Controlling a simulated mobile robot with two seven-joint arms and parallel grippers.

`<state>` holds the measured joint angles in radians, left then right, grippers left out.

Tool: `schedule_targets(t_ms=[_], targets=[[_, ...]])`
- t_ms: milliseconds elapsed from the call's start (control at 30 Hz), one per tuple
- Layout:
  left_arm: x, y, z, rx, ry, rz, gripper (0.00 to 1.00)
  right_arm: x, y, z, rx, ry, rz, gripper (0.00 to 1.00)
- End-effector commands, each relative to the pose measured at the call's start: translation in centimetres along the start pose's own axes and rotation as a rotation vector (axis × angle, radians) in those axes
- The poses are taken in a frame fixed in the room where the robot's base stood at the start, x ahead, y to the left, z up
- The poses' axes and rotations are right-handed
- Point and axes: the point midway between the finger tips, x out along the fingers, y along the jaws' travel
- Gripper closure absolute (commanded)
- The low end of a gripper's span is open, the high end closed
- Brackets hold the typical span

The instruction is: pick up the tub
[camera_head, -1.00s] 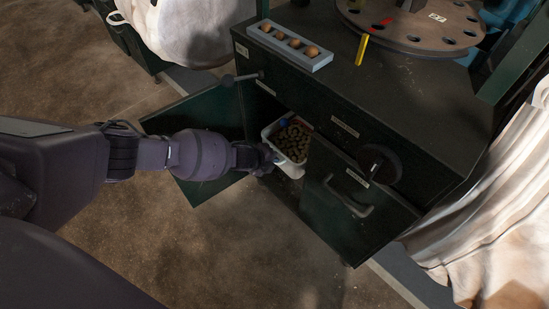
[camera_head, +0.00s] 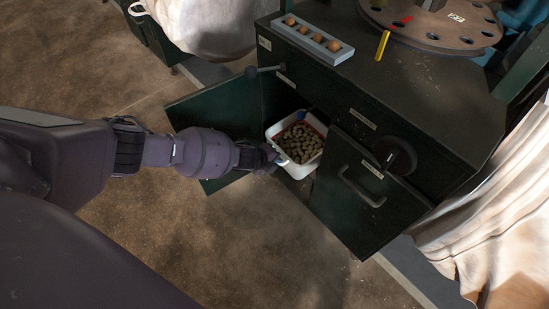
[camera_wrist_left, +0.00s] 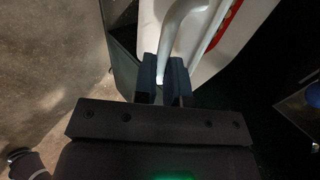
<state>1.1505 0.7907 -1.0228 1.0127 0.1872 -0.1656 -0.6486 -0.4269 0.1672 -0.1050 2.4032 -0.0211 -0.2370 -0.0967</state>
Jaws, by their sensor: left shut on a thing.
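The tub is white and squarish (camera_head: 309,120), filled with brownish lumps, with a blue thing at its back rim. It is in the opening of the dark green cabinet (camera_head: 345,215), between the open left door and the right door. My left gripper (camera_head: 280,160) is at the tub's near left side. In the left wrist view my left gripper (camera_wrist_left: 164,82) is shut on the tub's white handle, with the white wall of the tub (camera_wrist_left: 225,45) just beyond. Whether the tub rests on a shelf is hidden. My right gripper is not in view.
The open left cabinet door (camera_head: 215,110) stands behind my left forearm. A grey tray with several round brown things (camera_head: 312,40) lies on top. Bare floor is at the front.

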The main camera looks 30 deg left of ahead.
Motion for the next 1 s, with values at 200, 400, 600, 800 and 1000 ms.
schedule_targets(t_ms=[200, 400, 600, 800, 1000], targets=[[0.0, 0.1, 0.0, 0.002, -0.001, 0.001, 0.61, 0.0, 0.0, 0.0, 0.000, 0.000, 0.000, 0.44], [0.0, -0.1, 0.0, 0.001, 0.000, -0.001, 0.59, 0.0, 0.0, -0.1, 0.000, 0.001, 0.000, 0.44], [-0.7, -0.4, 0.1, 0.001, -0.001, -0.004, 0.59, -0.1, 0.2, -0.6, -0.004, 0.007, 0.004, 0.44], [-3.7, -1.1, 0.2, 0.003, -0.003, -0.013, 0.59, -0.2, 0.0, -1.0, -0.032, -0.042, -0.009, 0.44], [-7.5, -1.2, 0.3, 0.003, -0.004, -0.013, 0.59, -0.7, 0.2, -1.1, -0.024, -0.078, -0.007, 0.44]])
